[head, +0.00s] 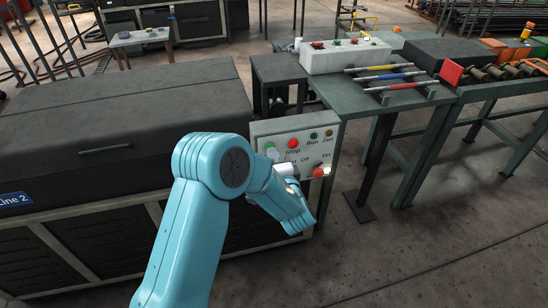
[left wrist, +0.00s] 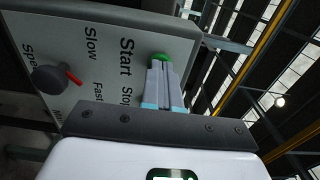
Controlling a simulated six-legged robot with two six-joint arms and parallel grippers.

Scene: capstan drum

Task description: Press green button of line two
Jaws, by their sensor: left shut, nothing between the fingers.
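The grey control panel (head: 318,135) stands at the right end of the dark machine, whose blue sign reads Line 2 (head: 15,200). In the left wrist view, the green button (left wrist: 160,57) sits beside the word Start on the panel (left wrist: 110,25). My left gripper (left wrist: 160,66) is shut and empty, its fingertips right at the green button and overlapping its lower edge. I cannot tell whether they touch or press it. In the head view, my left gripper (head: 271,154) is at the panel's upper left, largely hidden by my arm. My right gripper is not in view.
A red Stop button (head: 293,143) sits just right of my fingertips, and a red knob (head: 318,172) lower on the panel. The left wrist view shows a black knob with a red pointer (left wrist: 52,79). A green table (head: 355,105) stands behind the panel.

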